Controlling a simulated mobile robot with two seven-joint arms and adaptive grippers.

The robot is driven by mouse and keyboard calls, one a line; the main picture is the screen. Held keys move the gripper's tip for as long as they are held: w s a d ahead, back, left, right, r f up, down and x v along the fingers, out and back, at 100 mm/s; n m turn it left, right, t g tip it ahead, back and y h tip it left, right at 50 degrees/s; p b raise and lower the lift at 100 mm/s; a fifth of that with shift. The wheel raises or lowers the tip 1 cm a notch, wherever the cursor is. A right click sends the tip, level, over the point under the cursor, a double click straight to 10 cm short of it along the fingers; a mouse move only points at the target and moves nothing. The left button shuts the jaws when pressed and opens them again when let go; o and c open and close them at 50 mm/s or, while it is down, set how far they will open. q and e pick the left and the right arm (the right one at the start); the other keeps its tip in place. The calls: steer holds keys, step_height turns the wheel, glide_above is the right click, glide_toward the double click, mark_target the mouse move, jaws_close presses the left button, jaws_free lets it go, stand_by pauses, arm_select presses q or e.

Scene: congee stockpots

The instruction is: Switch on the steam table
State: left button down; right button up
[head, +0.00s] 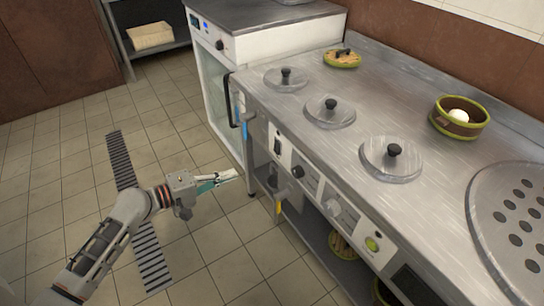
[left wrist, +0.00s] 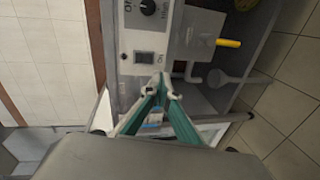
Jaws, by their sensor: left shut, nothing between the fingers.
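The steam table (head: 262,105) is a long steel counter with lidded wells on top and a control panel along its front. A dark rocker switch (head: 277,142) sits at the left end of that panel. In the left wrist view a dark rocker switch (left wrist: 144,58) with small markings beside it lies just beyond my fingertips, near a black knob (left wrist: 147,7). My left gripper (head: 232,175) is shut and empty, in front of the panel and apart from the switch in the head view. Its closed green-sided fingers (left wrist: 161,91) point toward the panel. My right gripper is not in view.
Further along the panel are knobs (head: 297,171) and a green button (head: 371,243). A yellow handle (left wrist: 229,43) sticks out below the panel. A white cabinet (head: 262,48) stands left of the steam table. The tiled floor around my left arm is clear.

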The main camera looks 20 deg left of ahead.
arm_select(q)
steer(key=shift+w+a+r+n+h, duration=0.3)
steer(key=shift+w+a+r+n, duration=0.15)
steer(key=shift+w+r, duration=0.3)
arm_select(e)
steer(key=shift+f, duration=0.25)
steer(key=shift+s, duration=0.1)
arm_select(q)
steer(key=b, duration=0.1)
glide_toward(275, 151)
steer(key=x, duration=0.5)
steer(key=shift+x, duration=0.95)
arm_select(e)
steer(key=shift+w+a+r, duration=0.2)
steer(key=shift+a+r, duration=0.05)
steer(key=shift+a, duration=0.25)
arm_select(q)
steer(key=shift+s, duration=0.1)
